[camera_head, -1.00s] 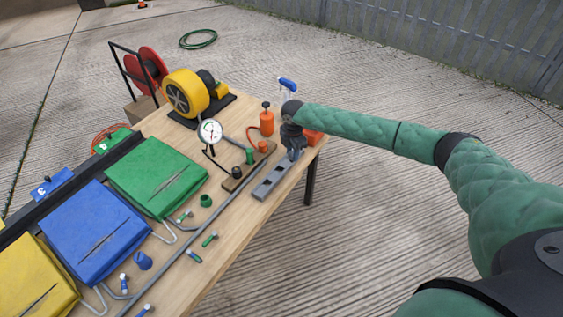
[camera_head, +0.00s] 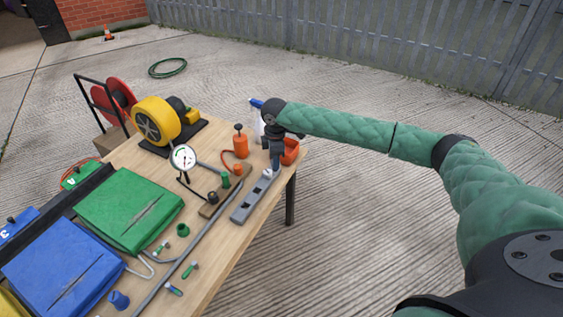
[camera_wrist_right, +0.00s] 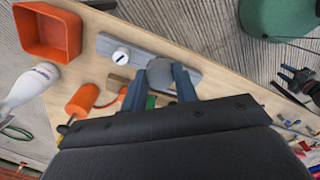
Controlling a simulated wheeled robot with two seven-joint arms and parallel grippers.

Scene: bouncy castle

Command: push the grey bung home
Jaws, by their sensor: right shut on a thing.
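The grey bung (camera_wrist_right: 160,72) shows as a round grey end between the fingers of my right gripper (camera_wrist_right: 158,84) in the wrist view. The gripper is shut on it, over the grey block (camera_wrist_right: 200,80). In the head view my right gripper (camera_head: 274,160) is at the far end of this long grey block (camera_head: 244,209), which has recesses in its top. A white round piece (camera_wrist_right: 121,55) is in the block beside the bung. How deep the bung sits is hidden. A dark jaw-like part at the wrist view's right edge may be my left gripper.
An orange tray (camera_wrist_right: 72,35) and a white bottle (camera_wrist_right: 28,88) stand beyond the block. An orange cylinder (camera_head: 240,144), dial gauge (camera_head: 183,157) and yellow blower (camera_head: 157,121) are left of my right arm. Green and blue bags lie nearer. Bare concrete lies right of the table.

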